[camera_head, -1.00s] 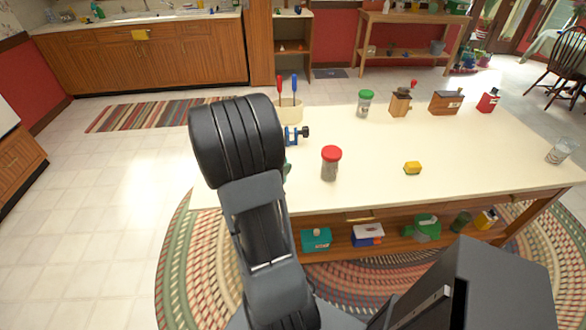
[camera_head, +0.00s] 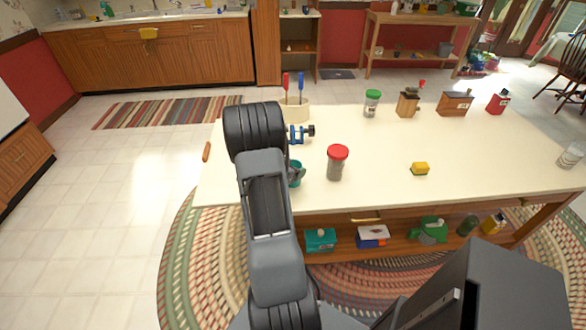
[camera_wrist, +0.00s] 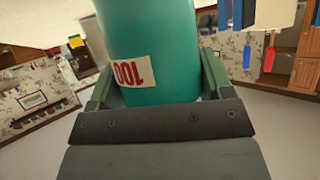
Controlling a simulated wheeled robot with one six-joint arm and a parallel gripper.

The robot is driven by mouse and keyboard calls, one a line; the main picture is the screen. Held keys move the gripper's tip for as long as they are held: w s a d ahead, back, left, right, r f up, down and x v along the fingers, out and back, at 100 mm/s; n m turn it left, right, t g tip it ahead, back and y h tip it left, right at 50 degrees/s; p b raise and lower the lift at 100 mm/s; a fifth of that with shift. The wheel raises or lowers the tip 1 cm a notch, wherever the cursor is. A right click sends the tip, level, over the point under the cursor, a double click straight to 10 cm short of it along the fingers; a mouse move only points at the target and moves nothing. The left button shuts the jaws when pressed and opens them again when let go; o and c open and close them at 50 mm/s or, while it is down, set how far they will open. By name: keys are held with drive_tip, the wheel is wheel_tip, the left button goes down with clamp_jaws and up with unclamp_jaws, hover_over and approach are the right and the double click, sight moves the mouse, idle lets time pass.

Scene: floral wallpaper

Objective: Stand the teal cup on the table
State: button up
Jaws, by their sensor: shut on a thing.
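The teal cup (camera_wrist: 150,45) fills the middle of the wrist view, with a white label with red print, upside down in the picture. My gripper (camera_wrist: 155,88) is shut on it, one finger on each side. In the head view a small part of the teal cup (camera_head: 294,179) shows beside my arm, over the near left part of the pale table (camera_head: 380,185). The rest of the cup is hidden behind my arm. I cannot tell whether its base touches the table.
A red-lidded jar (camera_head: 336,163) stands just right of the cup. A blue clamp (camera_head: 298,134) and a tool crock (camera_head: 294,108) are behind it. A yellow block (camera_head: 420,168) lies further right. The table's front middle is clear. A wooden handle-like piece (camera_head: 207,151) is at the left edge.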

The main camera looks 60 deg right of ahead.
drive_tip(key=shift+f, duration=0.1)
drive_tip(key=shift+f, duration=0.15)
drive_tip(key=o, duration=1)
